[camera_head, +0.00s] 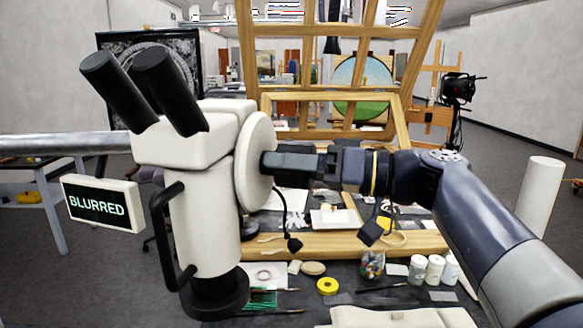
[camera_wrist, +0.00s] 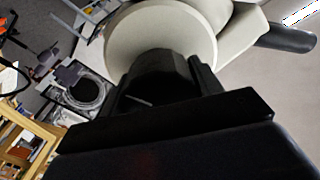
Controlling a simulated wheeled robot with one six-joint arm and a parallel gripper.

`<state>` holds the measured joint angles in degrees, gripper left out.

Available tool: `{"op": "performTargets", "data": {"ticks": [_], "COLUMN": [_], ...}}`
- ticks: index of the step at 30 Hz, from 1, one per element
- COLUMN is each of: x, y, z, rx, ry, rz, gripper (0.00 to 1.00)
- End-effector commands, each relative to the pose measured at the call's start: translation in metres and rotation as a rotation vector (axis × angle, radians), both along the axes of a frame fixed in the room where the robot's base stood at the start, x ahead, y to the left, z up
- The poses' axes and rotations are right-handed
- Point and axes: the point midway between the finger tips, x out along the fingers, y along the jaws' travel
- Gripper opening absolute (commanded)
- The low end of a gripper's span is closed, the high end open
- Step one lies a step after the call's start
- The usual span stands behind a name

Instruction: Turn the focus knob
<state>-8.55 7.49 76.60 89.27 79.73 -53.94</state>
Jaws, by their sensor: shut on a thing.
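A white stereo microscope (camera_head: 203,215) with two black eyepieces stands at the left in the head view. A large pale disc (camera_head: 254,160) is on its right side, with a dark knob at the disc's centre. A small sign on the microscope (camera_head: 103,203) reads "BLURRED". My gripper (camera_head: 272,165) reaches in from the right and is shut on the dark focus knob, which it mostly hides in the head view. In the wrist view the black focus knob (camera_wrist: 160,75) sits between my fingers, in front of the pale disc (camera_wrist: 160,38).
Below my arm is a worktable with a yellow tape roll (camera_head: 327,286), a glass jar (camera_head: 372,264), several small white jars (camera_head: 434,268) and a white tray (camera_head: 336,218). Wooden frames (camera_head: 330,130) stand behind. A white cylinder (camera_head: 539,200) is at the right.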

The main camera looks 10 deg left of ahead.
Motion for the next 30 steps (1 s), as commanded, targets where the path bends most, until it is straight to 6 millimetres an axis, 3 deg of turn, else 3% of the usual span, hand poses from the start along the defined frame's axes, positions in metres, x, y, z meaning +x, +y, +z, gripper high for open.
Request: {"op": "performTargets", "data": {"ticks": [8,9,17,25,30], "x": [0.000,0.000,0.000,0.000,0.000], "y": [0.000,0.000,0.000,-0.001,-0.017], "z": [0.000,0.000,0.000,0.000,-0.001], "rx": [0.001,0.001,0.000,0.000,0.000], "ry": [0.000,0.000,-0.001,-0.001,-0.002], "rz": [0.001,0.001,0.001,0.000,-0.004], "gripper": [0.38,0.62,0.83,0.83,0.83]}}
